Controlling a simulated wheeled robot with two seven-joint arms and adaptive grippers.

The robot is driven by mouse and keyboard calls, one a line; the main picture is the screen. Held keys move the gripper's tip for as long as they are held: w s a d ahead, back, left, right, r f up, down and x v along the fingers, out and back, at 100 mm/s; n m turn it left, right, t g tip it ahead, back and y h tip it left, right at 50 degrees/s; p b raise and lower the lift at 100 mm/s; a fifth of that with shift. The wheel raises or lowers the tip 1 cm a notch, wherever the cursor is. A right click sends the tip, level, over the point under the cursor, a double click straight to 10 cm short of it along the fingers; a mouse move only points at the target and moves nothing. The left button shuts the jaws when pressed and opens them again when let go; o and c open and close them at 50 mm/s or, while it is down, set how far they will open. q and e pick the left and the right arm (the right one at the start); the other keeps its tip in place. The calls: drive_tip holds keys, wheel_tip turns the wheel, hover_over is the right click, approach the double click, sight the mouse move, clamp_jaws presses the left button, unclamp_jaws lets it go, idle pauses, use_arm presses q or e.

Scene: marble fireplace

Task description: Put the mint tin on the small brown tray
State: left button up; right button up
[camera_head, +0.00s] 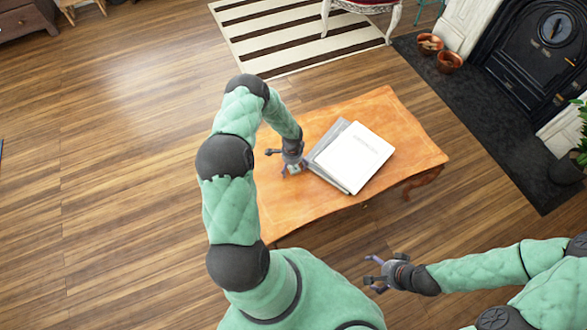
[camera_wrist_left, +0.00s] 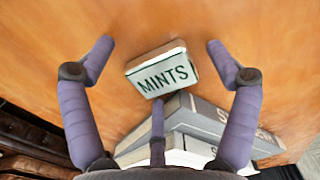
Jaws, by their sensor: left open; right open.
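The mint tin (camera_wrist_left: 163,75), pale with a brown edge and the word MINTS, lies on the orange wooden table (camera_head: 375,112). In the left wrist view it sits between the spread fingers of my left gripper (camera_wrist_left: 159,45), with a gap on each side. In the head view my left gripper (camera_head: 293,171) is low over the table, and the tin (camera_head: 294,168) shows only as a small pale patch between its fingers. My right gripper (camera_head: 371,272) is open and empty, in front of the table. I cannot make out the small brown tray in either view.
A white book (camera_head: 354,157) on grey books (camera_head: 325,150) lies just right of my left gripper; the stack (camera_wrist_left: 210,122) is close to the tin in the wrist view. The table's far part is bare. A striped rug (camera_head: 290,35) and a fireplace (camera_head: 540,60) are beyond.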

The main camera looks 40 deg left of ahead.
sight(293, 167)
use_arm(q)
drive_tip(key=shift+r, duration=0.1)
drive_tip(key=c, duration=1.5)
drive_tip(key=shift+r, duration=0.1)
drive_tip(key=shift+r+p, duration=0.3)
drive_tip(key=shift+r, duration=0.2)
wheel_tip(293, 167, up, 2)
drive_tip(key=shift+r+p, duration=0.25)
drive_tip(key=shift+p, duration=0.25)
drive_tip(key=d+r+p, duration=0.1)
drive_tip(key=d+r, duration=0.2)
drive_tip(key=d, duration=0.1)
drive_tip(key=d+r+p, duration=0.1)
drive_tip(key=d+r, duration=0.2)
drive_tip(key=d, duration=0.2)
drive_tip(key=d+r+p, duration=0.1)
drive_tip(key=d+r, duration=0.2)
drive_tip(key=d, duration=0.2)
drive_tip(key=shift+w+r+p, duration=0.2)
drive_tip(key=shift+w+p, duration=0.05)
drive_tip(key=shift+p, duration=0.15)
